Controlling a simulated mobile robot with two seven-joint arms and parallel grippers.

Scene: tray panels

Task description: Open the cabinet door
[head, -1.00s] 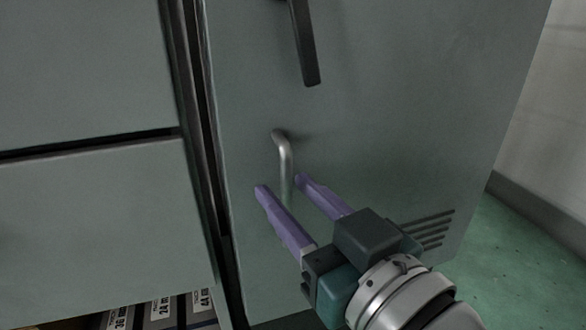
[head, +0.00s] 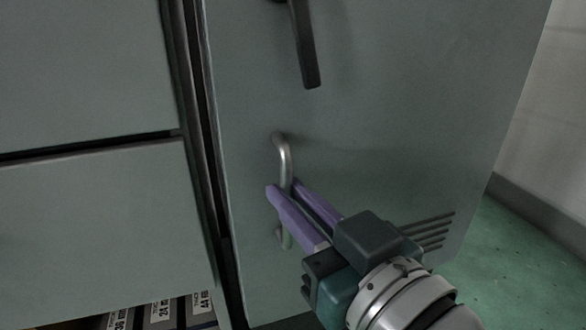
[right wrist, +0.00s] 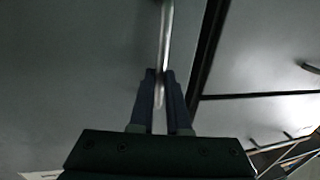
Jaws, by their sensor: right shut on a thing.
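The grey cabinet door (head: 400,120) fills the middle of the head view. A silver bar handle (head: 284,150) stands upright on it. A dark lever (head: 305,50) is on the door above the handle. My right gripper (head: 281,187) has its purple fingers shut on the silver handle, about its middle; the lower end of the bar shows below them. In the right wrist view, the handle (right wrist: 166,40) runs down between the two fingers (right wrist: 160,80). A dark gap runs along the door's left edge. My left gripper is not in view.
Grey drawer fronts (head: 90,230) are left of the door, with labelled binders (head: 160,309) below them. Vent slots (head: 425,232) are low on the door. Green floor (head: 510,260) and a pale wall (head: 555,110) lie to the right.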

